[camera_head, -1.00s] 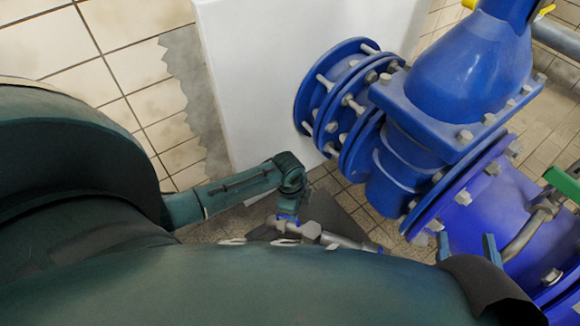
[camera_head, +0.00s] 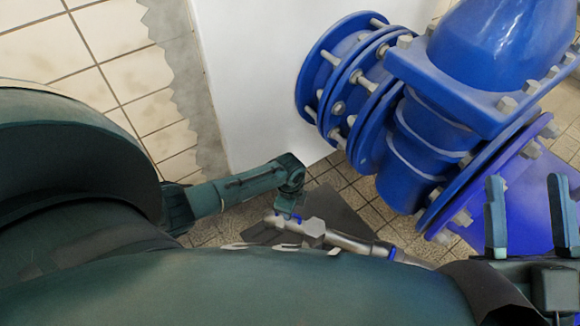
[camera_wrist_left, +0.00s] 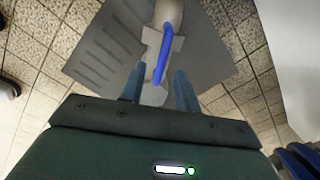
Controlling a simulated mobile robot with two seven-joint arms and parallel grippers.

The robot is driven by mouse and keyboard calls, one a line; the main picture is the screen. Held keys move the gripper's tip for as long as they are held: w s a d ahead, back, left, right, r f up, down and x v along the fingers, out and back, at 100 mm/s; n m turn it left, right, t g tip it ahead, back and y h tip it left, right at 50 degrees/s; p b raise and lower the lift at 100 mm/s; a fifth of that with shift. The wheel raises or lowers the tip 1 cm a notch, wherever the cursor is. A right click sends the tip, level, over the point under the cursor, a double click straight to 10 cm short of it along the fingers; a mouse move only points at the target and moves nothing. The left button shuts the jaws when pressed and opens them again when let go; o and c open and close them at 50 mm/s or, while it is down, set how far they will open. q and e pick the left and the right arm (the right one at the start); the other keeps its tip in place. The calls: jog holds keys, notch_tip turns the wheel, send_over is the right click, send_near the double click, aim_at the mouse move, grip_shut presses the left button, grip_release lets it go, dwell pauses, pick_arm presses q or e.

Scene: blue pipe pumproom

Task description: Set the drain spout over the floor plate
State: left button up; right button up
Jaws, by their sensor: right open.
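The drain spout (camera_head: 345,239) is a steel pipe with a hex fitting and a small blue lever. It lies low at the bottom middle of the head view, over the dark grey floor plate (camera_head: 347,213). The left wrist view shows the pale pipe and its blue lever (camera_wrist_left: 164,57) above the slotted plate (camera_wrist_left: 100,62). My left gripper (camera_wrist_left: 160,75) points down at it, fingers apart either side of the lever, with no clear contact. In the head view, my left gripper's fingers are not clear. My right gripper (camera_head: 525,190) is open and empty, before the blue pipework.
Blue flanged pipework (camera_head: 430,140) with protruding bolts fills the right side. A white block (camera_head: 260,80) stands behind, beside a tiled wall (camera_head: 95,70). Tiled floor (camera_head: 345,180) shows between them. My own arm parts cover the left and bottom.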

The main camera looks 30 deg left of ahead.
pick_arm(q)
jog(key=shift+f, duration=0.55)
jog(key=shift+c, duration=0.5)
grip_shut()
